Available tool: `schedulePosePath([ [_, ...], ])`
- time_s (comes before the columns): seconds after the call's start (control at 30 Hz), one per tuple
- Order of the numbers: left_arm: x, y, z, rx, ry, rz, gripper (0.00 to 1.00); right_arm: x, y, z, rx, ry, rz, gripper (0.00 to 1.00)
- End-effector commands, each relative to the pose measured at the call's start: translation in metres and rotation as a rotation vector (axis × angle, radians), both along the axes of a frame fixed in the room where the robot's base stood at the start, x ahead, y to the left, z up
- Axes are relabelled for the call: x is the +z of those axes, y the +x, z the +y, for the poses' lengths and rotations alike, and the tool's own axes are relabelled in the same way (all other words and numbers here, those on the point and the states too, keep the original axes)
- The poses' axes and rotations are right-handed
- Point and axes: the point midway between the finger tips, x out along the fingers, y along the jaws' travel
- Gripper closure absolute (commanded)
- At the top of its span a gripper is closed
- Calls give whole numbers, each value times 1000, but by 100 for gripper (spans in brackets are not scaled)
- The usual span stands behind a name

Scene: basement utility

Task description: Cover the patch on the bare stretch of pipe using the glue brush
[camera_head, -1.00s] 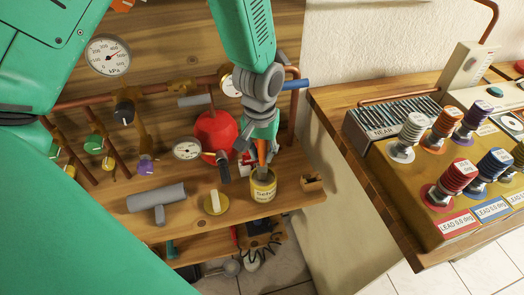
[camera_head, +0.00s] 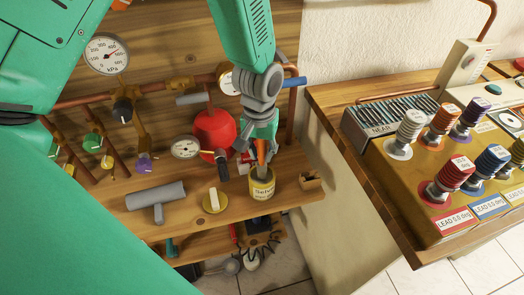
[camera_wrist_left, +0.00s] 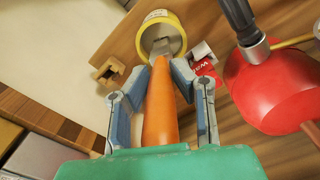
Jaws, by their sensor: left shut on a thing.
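My left gripper (camera_head: 262,143) points down above the right part of the wooden shelf and is shut on the orange handle of the glue brush (camera_head: 262,152). In the left wrist view the fingers (camera_wrist_left: 163,85) flank the brush handle (camera_wrist_left: 160,115). The brush's grey lower end reaches into the mouth of a yellow labelled can (camera_head: 262,190), also in the left wrist view (camera_wrist_left: 142,45). The bristles are hidden in the can. Copper pipe (camera_head: 75,101) runs along the back board with grey sleeves (camera_head: 195,99). I cannot make out the patch. My right gripper is not in view.
A small wooden block (camera_head: 311,181) is right of the can. A bench (camera_head: 335,103) with terminals stands right.

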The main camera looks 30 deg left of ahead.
Motion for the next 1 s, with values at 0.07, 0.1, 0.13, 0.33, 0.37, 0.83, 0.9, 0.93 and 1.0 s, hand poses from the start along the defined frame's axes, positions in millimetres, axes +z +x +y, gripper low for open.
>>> schedulePosePath([
  [0.07,4,-1,0,0,-1,2,100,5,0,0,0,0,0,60],
  [0.1,7,-1,0,0,0,1,100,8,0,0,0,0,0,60],
  [0.13,10,-1,0,0,0,1,100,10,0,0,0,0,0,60],
  [0.33,27,-1,0,0,0,0,100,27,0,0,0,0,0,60],
  [0.37,30,-1,0,0,0,0,100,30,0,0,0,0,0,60],
  [0.83,67,0,0,-1,0,0,100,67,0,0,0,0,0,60],
  [0.9,70,0,0,-1,0,0,100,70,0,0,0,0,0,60],
  [0.93,71,0,0,-1,0,0,100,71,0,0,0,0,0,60],
  [1.0,71,0,0,-1,0,0,100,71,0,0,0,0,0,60],
])
